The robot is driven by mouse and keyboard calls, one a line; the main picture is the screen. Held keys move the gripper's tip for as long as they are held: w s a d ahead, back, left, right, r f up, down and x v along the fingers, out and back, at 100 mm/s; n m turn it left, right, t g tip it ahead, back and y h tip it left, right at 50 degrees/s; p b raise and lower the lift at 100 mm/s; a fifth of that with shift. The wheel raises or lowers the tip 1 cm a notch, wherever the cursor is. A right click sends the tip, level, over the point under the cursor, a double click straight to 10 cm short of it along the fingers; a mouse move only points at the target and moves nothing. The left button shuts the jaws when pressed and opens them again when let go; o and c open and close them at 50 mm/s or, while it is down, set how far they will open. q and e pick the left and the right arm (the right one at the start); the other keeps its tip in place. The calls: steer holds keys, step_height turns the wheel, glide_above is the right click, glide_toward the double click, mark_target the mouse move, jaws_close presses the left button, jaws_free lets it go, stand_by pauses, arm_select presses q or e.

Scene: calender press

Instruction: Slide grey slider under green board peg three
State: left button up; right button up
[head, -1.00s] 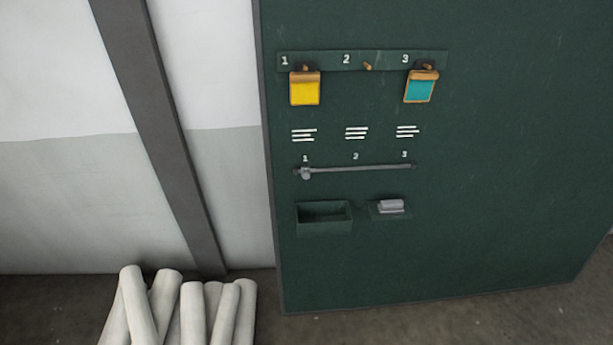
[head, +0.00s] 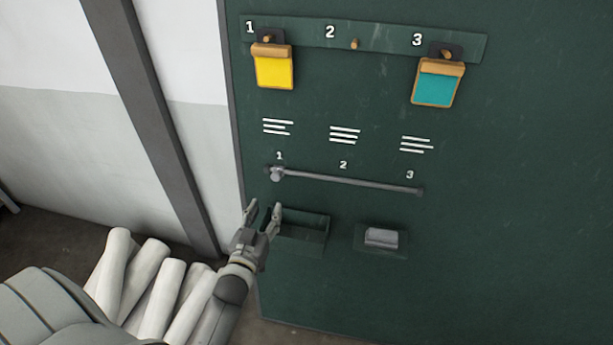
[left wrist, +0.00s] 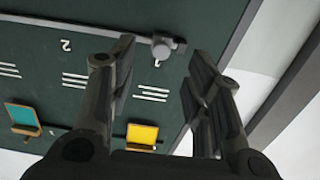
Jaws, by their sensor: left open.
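The green board (head: 500,180) fills the right of the head view. The grey slider (head: 276,174) sits at the left end of a grey rail (head: 350,184), under the small number 1. In the left wrist view the slider (left wrist: 163,48) shows upside down, between and beyond the fingertips. Along the top strip are pegs: a yellow tag (head: 274,70) hangs at peg one, peg two (head: 354,44) is bare, and a teal tag (head: 437,86) hangs at peg three. My left gripper (head: 264,212) is open and empty, below the slider and apart from it. My right gripper is not in view.
A dark green open box (head: 304,232) on the board is close to my left gripper. A small holder with a grey block (head: 381,237) is to its right. Several white rolls (head: 157,300) stand at lower left beside a grey post (head: 150,110).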

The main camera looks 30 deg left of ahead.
mark_target(275, 178)
arm_select(q)
steer(key=w+a, duration=0.1)
steer(key=w, duration=0.2)
steer(key=w+r+p, duration=0.1)
steer(key=w, duration=0.2)
steer(key=w+a+r, duration=0.1)
steer(key=w, duration=0.2)
steer(key=shift+a, duration=0.3)
steer(key=shift+w+a+p, duration=0.15)
steer(key=shift+w+p, duration=0.15)
steer(key=shift+w+a+f, duration=0.1)
steer(key=shift+w, duration=0.4)
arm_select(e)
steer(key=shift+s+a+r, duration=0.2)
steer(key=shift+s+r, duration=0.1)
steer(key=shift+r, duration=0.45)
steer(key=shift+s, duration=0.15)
arm_select(q)
steer(key=shift+c, duration=1.2)
jaws_close()
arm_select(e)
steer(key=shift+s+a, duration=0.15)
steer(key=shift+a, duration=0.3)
